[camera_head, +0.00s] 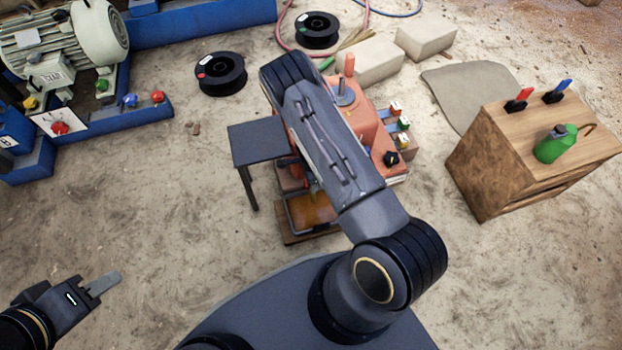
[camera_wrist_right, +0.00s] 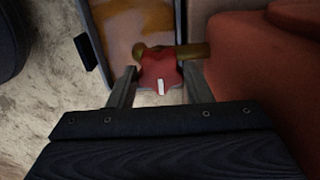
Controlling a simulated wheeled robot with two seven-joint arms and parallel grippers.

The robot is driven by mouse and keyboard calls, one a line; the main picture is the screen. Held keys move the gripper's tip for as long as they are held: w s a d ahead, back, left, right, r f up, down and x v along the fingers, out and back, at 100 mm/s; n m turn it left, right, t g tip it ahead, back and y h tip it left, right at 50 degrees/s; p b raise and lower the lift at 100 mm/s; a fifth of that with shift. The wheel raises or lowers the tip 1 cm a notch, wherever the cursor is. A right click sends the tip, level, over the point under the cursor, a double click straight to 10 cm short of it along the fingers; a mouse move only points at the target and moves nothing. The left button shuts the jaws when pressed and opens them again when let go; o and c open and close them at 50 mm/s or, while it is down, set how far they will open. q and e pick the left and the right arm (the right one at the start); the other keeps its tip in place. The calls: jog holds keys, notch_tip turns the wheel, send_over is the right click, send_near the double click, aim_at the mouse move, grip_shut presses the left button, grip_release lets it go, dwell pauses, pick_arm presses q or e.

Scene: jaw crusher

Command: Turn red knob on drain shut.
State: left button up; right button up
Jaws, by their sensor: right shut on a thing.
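The red knob (camera_wrist_right: 158,70) shows in the right wrist view, star-shaped with a white mark, in front of a brass drain pipe (camera_wrist_right: 185,50). My right gripper (camera_wrist_right: 160,84) has one finger on each side of the knob and is shut on it. In the head view my right arm covers the knob and this gripper. The red jaw crusher (camera_head: 371,130) stands under that arm. My left gripper (camera_head: 104,284) is at the lower left, away from the machine; only one finger shows clearly, so I cannot tell whether it is open.
A tray with an orange-brown surface (camera_head: 312,209) lies at the crusher's near side, and a dark side table (camera_head: 257,140) stands left of it. A wooden cabinet (camera_head: 505,165) with a green can (camera_head: 553,146) is at right. A motor (camera_head: 75,40) is at upper left.

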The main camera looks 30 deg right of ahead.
dwell(0.3)
jog(key=o, duration=1)
jog(key=shift+r, duration=0.1)
notch_tip(320, 180, up, 8)
jog(key=p, duration=0.3)
jog(key=shift+f, duration=0.2)
